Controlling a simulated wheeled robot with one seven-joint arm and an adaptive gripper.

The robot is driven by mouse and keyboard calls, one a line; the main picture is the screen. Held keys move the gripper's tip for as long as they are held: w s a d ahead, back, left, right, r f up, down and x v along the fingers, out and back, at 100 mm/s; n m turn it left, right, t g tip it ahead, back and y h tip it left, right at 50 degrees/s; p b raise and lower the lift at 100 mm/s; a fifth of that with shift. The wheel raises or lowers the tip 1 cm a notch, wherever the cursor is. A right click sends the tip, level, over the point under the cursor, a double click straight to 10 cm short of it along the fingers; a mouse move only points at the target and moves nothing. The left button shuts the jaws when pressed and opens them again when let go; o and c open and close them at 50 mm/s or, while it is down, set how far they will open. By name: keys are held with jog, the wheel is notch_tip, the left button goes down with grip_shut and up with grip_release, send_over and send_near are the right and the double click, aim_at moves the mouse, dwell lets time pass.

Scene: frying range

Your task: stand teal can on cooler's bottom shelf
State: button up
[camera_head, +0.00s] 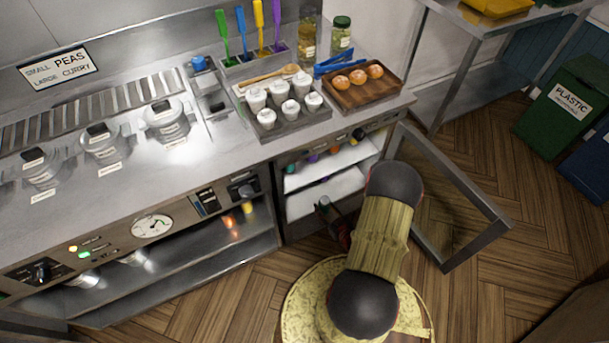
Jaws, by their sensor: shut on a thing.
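The cooler stands open under the right end of the counter, with its glass-framed door (455,210) swung out to the right. Its white bottom shelf (303,204) is partly bare at the front left. My gripper (336,222) is low in front of the cooler opening, partly hidden by my arm. It is shut on a small dark teal can (324,204), which shows only in part at the front of the bottom shelf. I cannot tell whether the can touches the shelf.
Several coloured items line the back of the cooler's upper shelf (330,166). The counter above holds a tray of white cups (290,125) and a wooden tray of buns (376,97). A heated cabinet (180,270) stands left. Floor right of the open door is clear.

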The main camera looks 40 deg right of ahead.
jog(key=b+x, duration=0.2)
jog(key=x, duration=0.4)
jog(key=r+b+x, duration=0.1)
jog(key=x, duration=0.4)
jog(key=r+b+x, duration=0.1)
jog(key=b+x, duration=0.1)
jog(key=x, duration=0.4)
jog(key=shift+w+d+r+b, duration=0.15)
jog(key=shift+w+d+b, duration=0.2)
jog(key=shift+w, duration=0.3)
notch_tip(320, 180, down, 4)
jog(key=shift+a+f+b, duration=0.1)
jog(key=shift+b, duration=1)
jog(key=shift+w+f+b, duration=0.1)
jog(key=shift+w+b, duration=0.1)
jog(key=shift+b, duration=0.1)
jog(key=o, duration=1.4)
